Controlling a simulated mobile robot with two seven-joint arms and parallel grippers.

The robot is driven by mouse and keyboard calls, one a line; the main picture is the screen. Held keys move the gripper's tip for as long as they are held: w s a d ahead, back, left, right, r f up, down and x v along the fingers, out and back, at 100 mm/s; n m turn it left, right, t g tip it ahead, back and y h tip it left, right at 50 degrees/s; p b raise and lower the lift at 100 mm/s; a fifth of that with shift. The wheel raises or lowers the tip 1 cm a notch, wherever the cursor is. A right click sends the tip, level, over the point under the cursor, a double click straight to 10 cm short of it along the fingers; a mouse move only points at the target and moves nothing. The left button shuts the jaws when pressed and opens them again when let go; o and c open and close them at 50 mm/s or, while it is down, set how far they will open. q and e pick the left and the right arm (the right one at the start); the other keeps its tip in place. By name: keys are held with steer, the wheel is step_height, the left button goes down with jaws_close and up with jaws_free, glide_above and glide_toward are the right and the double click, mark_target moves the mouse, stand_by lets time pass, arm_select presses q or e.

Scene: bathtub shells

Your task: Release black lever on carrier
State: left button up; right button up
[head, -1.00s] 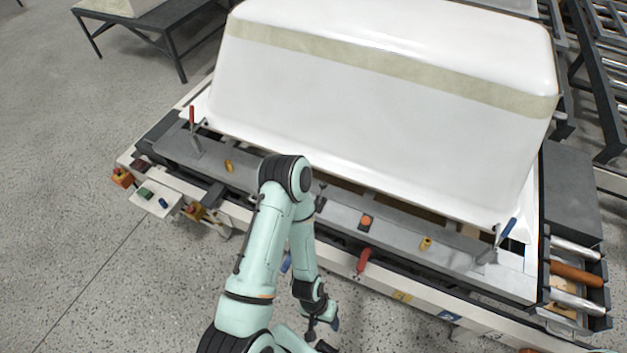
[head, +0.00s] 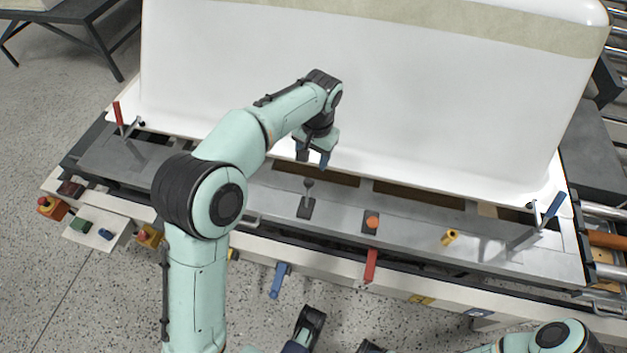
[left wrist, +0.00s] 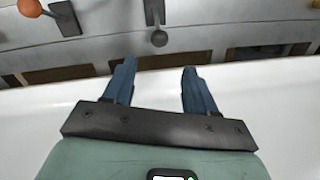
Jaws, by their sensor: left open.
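The black lever (head: 308,190) has a round knob and stands on a dark plate in the carrier's grey front beam (head: 340,213). It also shows in the left wrist view (left wrist: 159,36), at the top middle. My left gripper (head: 313,161) is above the beam, just behind the lever, close to the white tub. Its two blue fingers are open and empty, pointing toward the lever, apart from it. The left wrist view shows the finger gap (left wrist: 157,72) with the knob beyond it.
A large white tub shell (head: 420,95) stands behind the beam. A red-handled clamp (head: 121,118) and a blue-handled clamp (head: 550,210) hold its rim sides.

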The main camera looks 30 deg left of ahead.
mark_target(309, 180)
arm_select(q)
steer(key=f+b, duration=0.1)
steer(key=f, duration=0.3)
steer(key=f+b, duration=0.1)
steer(key=f, duration=0.3)
steer(key=a+f+b, duration=0.1)
steer(key=f, duration=0.4)
steer(key=shift+s, duration=0.1)
arm_select(e)
steer(key=w+d+f+t, duration=0.1)
steer(key=w+d+f, duration=0.1)
steer(key=w+f, duration=0.2)
steer(key=shift+w+d+t+h, duration=0.3)
steer(key=shift+w+t+h, duration=0.1)
steer(key=shift+w, duration=0.15)
arm_select(q)
steer(key=shift+r, duration=0.1)
jaws_close()
